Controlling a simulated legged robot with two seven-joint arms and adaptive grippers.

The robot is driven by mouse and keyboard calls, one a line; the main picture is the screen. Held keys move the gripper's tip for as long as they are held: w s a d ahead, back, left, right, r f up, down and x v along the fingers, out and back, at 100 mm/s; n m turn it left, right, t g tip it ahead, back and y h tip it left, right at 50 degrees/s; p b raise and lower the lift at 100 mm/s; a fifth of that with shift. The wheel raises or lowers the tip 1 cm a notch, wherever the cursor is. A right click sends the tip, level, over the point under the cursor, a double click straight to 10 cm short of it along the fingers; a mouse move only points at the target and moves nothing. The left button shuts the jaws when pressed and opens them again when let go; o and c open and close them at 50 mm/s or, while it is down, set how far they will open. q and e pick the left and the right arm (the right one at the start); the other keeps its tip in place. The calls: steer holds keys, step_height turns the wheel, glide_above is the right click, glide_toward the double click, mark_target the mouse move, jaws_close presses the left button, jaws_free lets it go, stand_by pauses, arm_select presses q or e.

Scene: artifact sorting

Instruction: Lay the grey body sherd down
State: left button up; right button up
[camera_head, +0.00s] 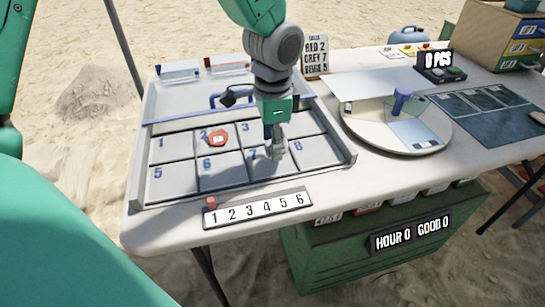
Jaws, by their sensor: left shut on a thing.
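My left gripper (275,147) points down over the numbered sorting tray (347,157), at compartment 7 in its front row. It is shut on the grey body sherd, which is hard to tell apart from the grey fingers and mostly hidden by them. I cannot tell whether the sherd touches the tray floor. A rule card (316,55) behind the tray reads red 2, grey 7, and a third line that looks like beige 5. A red sherd (218,139) with a pale label lies in compartment 2. My right gripper is not in view.
A numbered strip (258,209) lies along the table's front edge. A round turntable (437,141) with a blue post (401,101) stands right of the tray. A dark mat (485,112) lies further right. Compartments 1, 5, 6 and 8 look empty.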

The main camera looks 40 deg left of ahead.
mark_target(266, 159)
arm_select(q)
steer(key=f, duration=0.1)
steer(key=a+f+b, duration=0.1)
steer(key=f, duration=0.2)
steer(key=shift+a, duration=0.4)
steer(key=shift+a+f, duration=0.15)
steer(key=shift+a, duration=0.2)
steer(key=shift+c, duration=0.4)
steer(key=shift+s, duration=0.1)
steer(key=shift+c, duration=0.6)
steer(key=shift+d, duration=0.6)
steer(key=o, duration=1)
steer(key=shift+d, duration=0.15)
steer(key=shift+c, duration=0.2)
steer(key=shift+a+f, duration=0.15)
steer(key=shift+a, duration=0.2)
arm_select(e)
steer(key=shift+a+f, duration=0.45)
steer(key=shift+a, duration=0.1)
arm_select(q)
steer(key=shift+d, duration=0.1)
step_height(266, 159, up, 11)
steer(key=p, duration=0.3)
steer(key=shift+p, duration=0.4)
steer(key=shift+r, duration=0.85)
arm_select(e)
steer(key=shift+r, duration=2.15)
